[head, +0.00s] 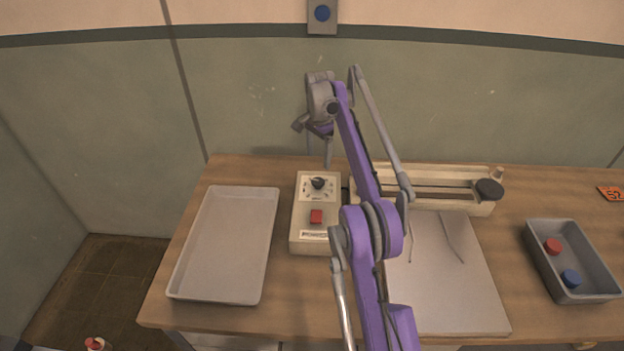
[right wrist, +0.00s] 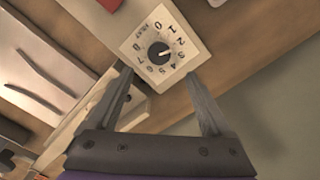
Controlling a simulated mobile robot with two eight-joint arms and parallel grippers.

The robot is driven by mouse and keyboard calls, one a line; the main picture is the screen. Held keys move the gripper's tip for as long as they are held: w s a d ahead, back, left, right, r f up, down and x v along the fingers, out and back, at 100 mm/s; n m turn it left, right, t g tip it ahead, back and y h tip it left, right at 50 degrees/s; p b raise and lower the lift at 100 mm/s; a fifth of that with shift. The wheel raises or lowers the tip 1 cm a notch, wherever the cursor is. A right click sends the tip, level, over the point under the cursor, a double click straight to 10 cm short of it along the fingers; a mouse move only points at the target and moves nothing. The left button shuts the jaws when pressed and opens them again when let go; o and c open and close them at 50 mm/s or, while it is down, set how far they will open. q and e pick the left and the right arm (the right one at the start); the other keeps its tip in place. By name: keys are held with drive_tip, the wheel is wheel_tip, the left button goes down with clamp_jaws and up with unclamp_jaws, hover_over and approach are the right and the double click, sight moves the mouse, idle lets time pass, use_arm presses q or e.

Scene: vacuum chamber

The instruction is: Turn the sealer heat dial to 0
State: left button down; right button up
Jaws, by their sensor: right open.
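The heat dial (head: 318,184) is a round black knob on the sloped top of a cream sealer control box (head: 305,244), with a red square button below it. In the right wrist view the dial (right wrist: 158,53) shows a ring of numbers and a white pointer mark, which seems to point near 2 or 3. My right gripper (right wrist: 157,74) is open and empty, its fingertips apart on either side of the dial's line of sight. In the head view the right gripper (head: 326,160) hangs above and behind the box, partly hidden by its own arm. My left gripper is out of view.
The sealer bar (head: 440,177) with a dark round knob lies behind a pale board (head: 445,290). An empty tray (head: 222,240) is left of the box. A grey bin (head: 590,292) with red and blue caps stands right. A wall button (head: 322,13) is above.

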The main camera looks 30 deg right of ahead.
sight(318, 181)
wheel_tip(318, 181, down, 9)
drive_tip(key=shift+f+b, duration=0.2)
drive_tip(key=shift+b, duration=0.8)
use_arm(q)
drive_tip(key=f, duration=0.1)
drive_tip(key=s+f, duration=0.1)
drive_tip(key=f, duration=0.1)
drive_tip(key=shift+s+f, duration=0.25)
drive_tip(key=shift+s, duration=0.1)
use_arm(e)
drive_tip(key=shift+c, duration=0.3)
clamp_jaws()
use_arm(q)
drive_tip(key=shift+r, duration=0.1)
